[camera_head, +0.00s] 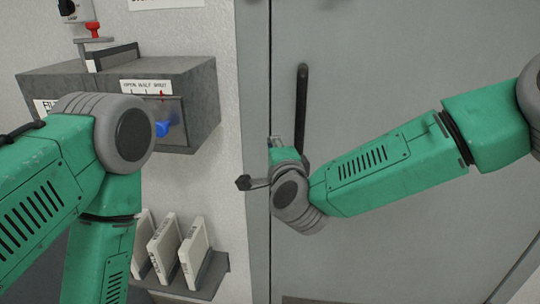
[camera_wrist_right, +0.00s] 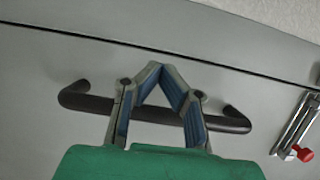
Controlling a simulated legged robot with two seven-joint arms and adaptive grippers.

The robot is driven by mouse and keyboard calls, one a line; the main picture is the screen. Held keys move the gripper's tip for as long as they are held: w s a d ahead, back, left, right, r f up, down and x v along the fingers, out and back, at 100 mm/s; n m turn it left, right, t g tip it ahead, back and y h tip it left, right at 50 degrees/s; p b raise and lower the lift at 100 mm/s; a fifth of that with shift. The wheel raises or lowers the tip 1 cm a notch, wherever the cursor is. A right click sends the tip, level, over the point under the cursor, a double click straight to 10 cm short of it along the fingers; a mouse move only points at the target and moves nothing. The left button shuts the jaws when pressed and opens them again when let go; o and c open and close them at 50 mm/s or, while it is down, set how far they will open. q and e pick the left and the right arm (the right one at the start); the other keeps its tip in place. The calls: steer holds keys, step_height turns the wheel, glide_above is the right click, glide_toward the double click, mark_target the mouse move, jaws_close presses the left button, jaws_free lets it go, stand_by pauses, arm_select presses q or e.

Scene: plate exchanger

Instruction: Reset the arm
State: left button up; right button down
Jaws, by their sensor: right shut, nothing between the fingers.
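My right arm comes in from the right in the head view, with green links and a grey wrist joint. Its gripper (camera_head: 247,183) points left in front of the door's left edge. In the right wrist view the two blue-padded fingers of the right gripper (camera_wrist_right: 152,70) lean together, their tips meeting, with nothing between them. They overlap the black door handle (camera_wrist_right: 82,100) in that picture; whether they touch it I cannot tell. My left arm fills the left side of the head view and its gripper is out of sight.
The grey door (camera_head: 420,60) carries the black bar handle (camera_head: 302,100). Left of it, a grey wall box (camera_head: 195,80) has a blue knob (camera_head: 163,128). Below, several white plates (camera_head: 193,255) stand on a small rack (camera_head: 212,280). A red-knobbed metal latch (camera_wrist_right: 297,125) shows in the wrist view.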

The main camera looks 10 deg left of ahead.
steer(key=s, duration=0.4)
steer(key=s+d+f+n+g, duration=0.3)
steer(key=s+d+f, duration=0.15)
steer(key=f, duration=0.35)
steer(key=s+d+f+n+g+h, duration=0.1)
steer(key=s+d+f+n+g, duration=0.25)
steer(key=f, duration=0.55)
steer(key=s+d+f+n+g, duration=0.1)
steer(key=s+d+f+n, duration=0.1)
steer(key=s+d+f, duration=0.5)
steer(key=s+d+f+n+g+h, duration=0.2)
steer(key=s+d+f+n+g, duration=0.1)
steer(key=s+d, duration=0.8)
steer(key=s+d+f+n+g+h, duration=0.3)
steer(key=s+d+f+g, duration=0.2)
steer(key=s+d+f, duration=0.3)
steer(key=s+d, duration=0.2)
steer(key=s, duration=0.2)
steer(key=shift+s+d+g, duration=0.35)
steer(key=shift+s+d, duration=0.05)
steer(key=shift+w+f, duration=0.1)
steer(key=shift+w, duration=0.05)
